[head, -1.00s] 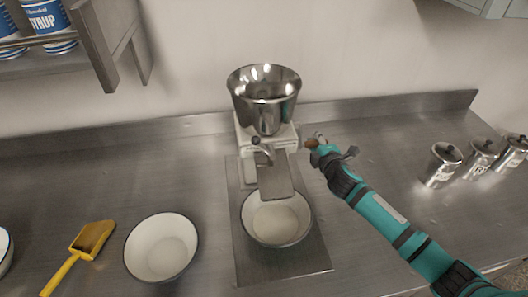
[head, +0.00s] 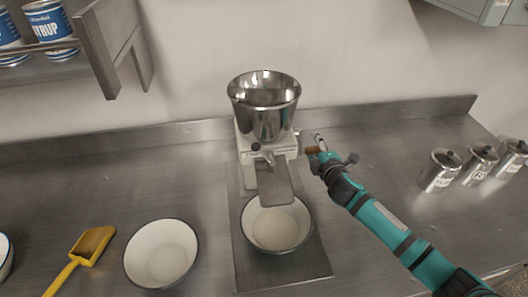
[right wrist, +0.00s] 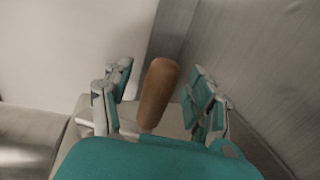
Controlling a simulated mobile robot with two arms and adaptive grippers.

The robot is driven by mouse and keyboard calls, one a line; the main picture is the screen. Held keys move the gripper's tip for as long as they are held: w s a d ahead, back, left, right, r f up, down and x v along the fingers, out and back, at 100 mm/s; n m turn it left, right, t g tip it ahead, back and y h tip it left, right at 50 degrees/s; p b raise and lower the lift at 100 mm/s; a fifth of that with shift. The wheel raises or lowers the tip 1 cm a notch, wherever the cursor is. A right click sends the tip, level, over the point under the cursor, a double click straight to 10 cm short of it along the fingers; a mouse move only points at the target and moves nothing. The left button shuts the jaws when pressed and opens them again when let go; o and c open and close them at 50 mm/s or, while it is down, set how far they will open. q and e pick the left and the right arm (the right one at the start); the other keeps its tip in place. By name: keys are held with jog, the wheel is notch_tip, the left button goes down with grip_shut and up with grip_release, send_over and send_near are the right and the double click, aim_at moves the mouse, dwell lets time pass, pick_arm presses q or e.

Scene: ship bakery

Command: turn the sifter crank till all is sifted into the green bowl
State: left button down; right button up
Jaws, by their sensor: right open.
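The sifter has a shiny metal hopper (head: 264,110) on a pale body, with a flat metal chute (head: 273,183) at the front. Its crank ends in a brown wooden handle (head: 312,150) on the right side. My right gripper (head: 319,158) is at this handle. In the right wrist view the handle (right wrist: 160,92) stands between the spread fingers, with gaps on both sides. A dark-rimmed bowl (head: 309,232) with pale powder inside stands under the chute; no green shows on it. I cannot make out what is in the hopper. My left gripper is not in view.
A second dark-rimmed bowl (head: 190,240) with pale contents stands to the left, with a yellow scoop (head: 92,243) beyond it. Several lidded metal canisters (head: 437,172) stand at the right. A shelf with syrup cans (head: 47,30) hangs at upper left.

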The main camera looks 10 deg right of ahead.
jog(key=p+v, duration=0.3)
jog(key=v, duration=0.4)
jog(key=shift+s, duration=0.3)
dwell(0.3)
